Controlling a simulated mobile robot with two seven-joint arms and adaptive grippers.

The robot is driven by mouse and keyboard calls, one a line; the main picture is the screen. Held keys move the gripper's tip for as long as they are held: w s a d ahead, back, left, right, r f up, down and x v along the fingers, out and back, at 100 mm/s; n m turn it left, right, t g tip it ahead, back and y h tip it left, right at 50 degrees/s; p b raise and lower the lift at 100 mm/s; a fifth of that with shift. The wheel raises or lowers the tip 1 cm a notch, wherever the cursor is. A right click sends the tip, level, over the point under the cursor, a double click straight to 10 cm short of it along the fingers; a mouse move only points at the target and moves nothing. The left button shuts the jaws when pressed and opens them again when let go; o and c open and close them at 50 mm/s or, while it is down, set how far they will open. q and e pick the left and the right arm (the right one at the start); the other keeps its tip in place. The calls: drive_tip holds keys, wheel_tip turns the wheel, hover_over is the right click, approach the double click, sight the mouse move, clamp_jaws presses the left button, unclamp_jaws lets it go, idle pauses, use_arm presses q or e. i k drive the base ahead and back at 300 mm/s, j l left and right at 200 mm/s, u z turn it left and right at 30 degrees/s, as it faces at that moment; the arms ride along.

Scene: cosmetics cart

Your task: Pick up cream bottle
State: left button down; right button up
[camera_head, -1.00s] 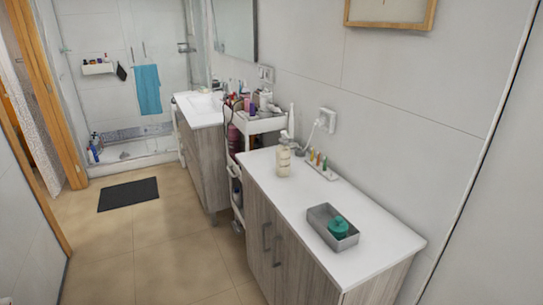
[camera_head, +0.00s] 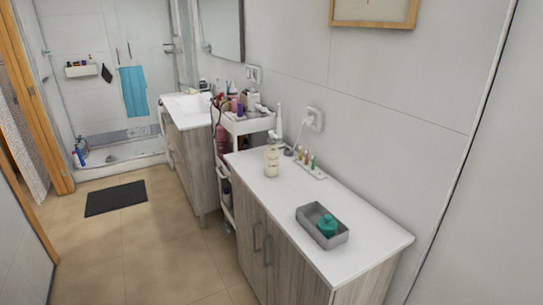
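A cream-coloured bottle (camera_head: 271,161) stands upright on the white top of the wooden cabinet (camera_head: 272,195), near its far left end. It looks like a pump bottle, though its top is hard to make out. Neither of my grippers is in view.
A grey tray (camera_head: 305,214) with a teal round item (camera_head: 327,225) sits on the near part of the cabinet top. A toothbrush holder (camera_head: 310,170) stands by the wall. A white cart (camera_head: 246,124) with several cosmetics is beyond the cabinet. A dark mat (camera_head: 116,197) lies on the open floor at left.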

sight(270, 152)
drive_tip(key=i+j+z, duration=0.15)
drive_tip(key=z, duration=0.3)
drive_tip(key=i+j+z, duration=0.1)
drive_tip(key=z, duration=0.35)
drive_tip(key=j+z, duration=0.25)
drive_tip(key=z, duration=0.15)
drive_tip(key=i+j+z, duration=0.1)
drive_tip(key=j+z, duration=0.15)
drive_tip(key=j, duration=0.3)
drive_tip(key=i+j+z, duration=0.1)
drive_tip(key=j+z, duration=0.15)
drive_tip(key=j, duration=0.25)
drive_tip(key=j+z, duration=0.2)
drive_tip(key=j, duration=2.85)
